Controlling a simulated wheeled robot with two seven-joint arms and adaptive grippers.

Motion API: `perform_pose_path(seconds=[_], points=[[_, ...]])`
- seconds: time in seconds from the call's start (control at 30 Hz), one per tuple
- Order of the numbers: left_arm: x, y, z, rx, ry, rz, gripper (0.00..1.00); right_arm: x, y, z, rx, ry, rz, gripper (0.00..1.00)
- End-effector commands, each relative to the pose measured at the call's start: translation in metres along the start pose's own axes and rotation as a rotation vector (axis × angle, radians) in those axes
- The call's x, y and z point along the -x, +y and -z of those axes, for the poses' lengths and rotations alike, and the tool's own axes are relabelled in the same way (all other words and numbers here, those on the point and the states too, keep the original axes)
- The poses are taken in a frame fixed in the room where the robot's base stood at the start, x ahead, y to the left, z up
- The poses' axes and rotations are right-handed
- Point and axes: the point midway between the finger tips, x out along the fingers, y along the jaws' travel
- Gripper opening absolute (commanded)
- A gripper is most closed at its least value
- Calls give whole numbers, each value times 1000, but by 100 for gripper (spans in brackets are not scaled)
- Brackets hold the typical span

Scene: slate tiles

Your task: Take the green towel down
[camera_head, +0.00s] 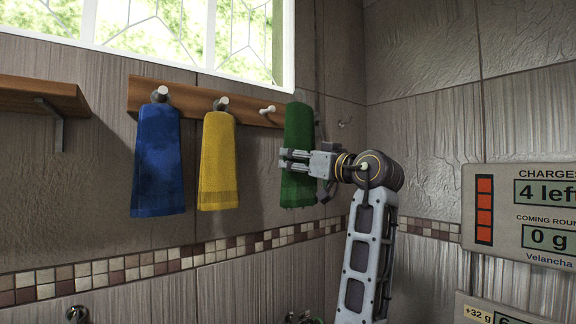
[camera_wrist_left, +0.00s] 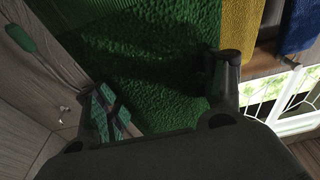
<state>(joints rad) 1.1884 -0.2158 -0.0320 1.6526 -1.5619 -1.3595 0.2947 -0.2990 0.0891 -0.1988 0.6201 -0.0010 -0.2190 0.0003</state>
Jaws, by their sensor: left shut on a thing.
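The green towel (camera_head: 298,130) hangs in front of the right end of the wooden peg rail (camera_head: 190,97) in the head view. No peg shows at its top, and a bare peg (camera_head: 268,110) is just to its left. My left gripper (camera_head: 291,160) is shut on the towel around its middle, coming from the right. In the left wrist view the green towel (camera_wrist_left: 150,50) fills the middle, between the fingers of my left gripper (camera_wrist_left: 165,95). Whether a peg is hidden behind the towel I cannot tell. My right gripper is not in view.
A blue towel (camera_head: 157,165) and a yellow towel (camera_head: 218,165) hang on pegs to the left. A wooden shelf (camera_head: 40,95) is at the far left. A small hook (camera_head: 345,124) is right of the towel. A sign (camera_head: 520,215) is at the right. A window (camera_head: 190,35) is above.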

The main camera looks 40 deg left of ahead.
Motion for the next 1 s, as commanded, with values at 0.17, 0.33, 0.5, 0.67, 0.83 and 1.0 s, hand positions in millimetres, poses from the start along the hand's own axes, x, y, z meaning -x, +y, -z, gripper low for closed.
perform_pose_path(seconds=[0.17,0.33,0.5,0.67,0.83,1.0], points=[[17,0,3,1,0,-1,44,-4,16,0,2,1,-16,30],[23,0,4,0,1,0,44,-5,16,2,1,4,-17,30],[23,0,4,0,1,0,44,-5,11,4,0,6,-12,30],[23,0,4,0,1,0,44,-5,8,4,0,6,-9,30],[23,0,4,0,1,0,44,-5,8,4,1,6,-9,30],[23,0,4,0,1,0,44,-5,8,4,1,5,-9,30]])
